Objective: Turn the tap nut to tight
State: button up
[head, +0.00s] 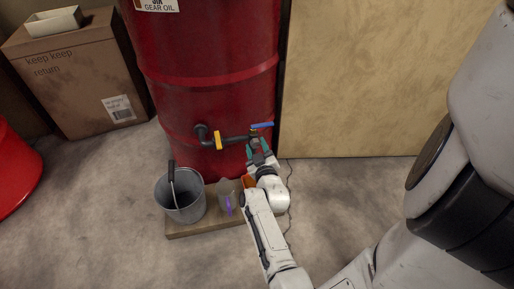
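A dark pipe (232,140) with a tap runs from the lower front of a red drum (205,80). The tap has a blue lever (262,125) at its right end, and a yellow piece (217,140) sits further left on the pipe. My gripper (257,149) is at the tap's right end, just below the blue lever, with its teal fingertips apart on either side of a dark part that looks like the tap nut (254,139). The nut is small and partly hidden. I cannot tell whether the fingers press on it.
A grey bucket (186,205) and a small clear container (226,200) stand on a wooden board (190,229) below the tap. A cardboard box (75,75) stands at the left, and a wooden panel (370,90) stands at the right. A cable lies on the floor behind my arm.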

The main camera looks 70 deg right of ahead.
jog(key=c, duration=0.8)
jog(key=shift+o, duration=0.2)
jog(key=m+p, duration=0.1)
jog(key=m, duration=0.3)
jog(key=shift+w+r+m+p, duration=0.1)
jog(key=shift+r+m+p, duration=0.05)
jog(key=shift+m+p, duration=0.25)
jog(key=m+p, duration=0.1)
jog(key=m, duration=0.2)
jog(key=shift+a+m+p, duration=0.15)
jog(key=shift+m+p, duration=0.15)
jog(key=m+p, duration=0.1)
jog(key=m, duration=0.3)
jog(key=shift+w+m, duration=0.1)
jog(key=shift+m, duration=2.1)
